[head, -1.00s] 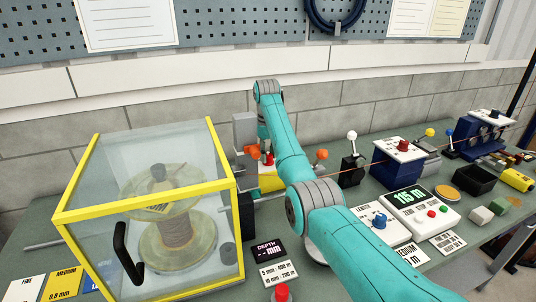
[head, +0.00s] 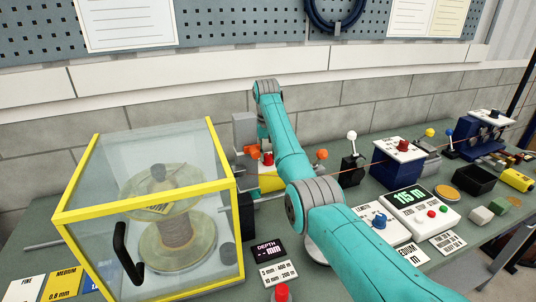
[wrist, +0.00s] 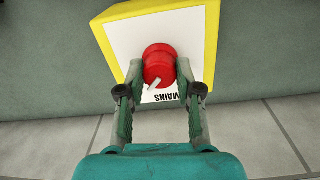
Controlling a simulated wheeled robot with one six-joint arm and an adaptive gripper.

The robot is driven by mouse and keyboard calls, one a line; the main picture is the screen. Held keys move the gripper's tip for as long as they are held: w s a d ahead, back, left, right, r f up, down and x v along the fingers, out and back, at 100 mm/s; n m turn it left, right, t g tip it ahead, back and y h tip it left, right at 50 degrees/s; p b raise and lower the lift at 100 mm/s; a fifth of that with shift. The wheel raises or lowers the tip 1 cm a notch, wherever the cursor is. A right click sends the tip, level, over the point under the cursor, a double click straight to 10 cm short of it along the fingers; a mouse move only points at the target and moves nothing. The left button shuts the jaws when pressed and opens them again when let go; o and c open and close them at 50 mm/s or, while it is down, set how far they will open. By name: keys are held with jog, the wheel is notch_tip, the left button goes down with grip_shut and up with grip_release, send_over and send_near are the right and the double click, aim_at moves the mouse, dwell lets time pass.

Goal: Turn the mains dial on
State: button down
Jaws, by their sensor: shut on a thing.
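The mains dial (wrist: 157,60) is a round red knob with a white pointer mark, seen in the wrist view. It sits on a white plate with a yellow edge, the mains box (wrist: 117,40), lettered MAINS, upside down in this view. The pointer lies aslant, toward the lower left. My gripper (wrist: 159,76) is shut on the dial, one finger at each side.
A clear guard with yellow edges (head: 145,200) encloses a spool at the left. A red button (head: 282,291) stands at the front. A control panel with a green display (head: 408,196) and a blue box (head: 396,172) stand right of my arm. A thin wire runs across the bench.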

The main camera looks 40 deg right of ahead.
dwell(0.3)
jog(key=c, duration=0.8)
grip_release()
jog(key=shift+o, duration=0.2)
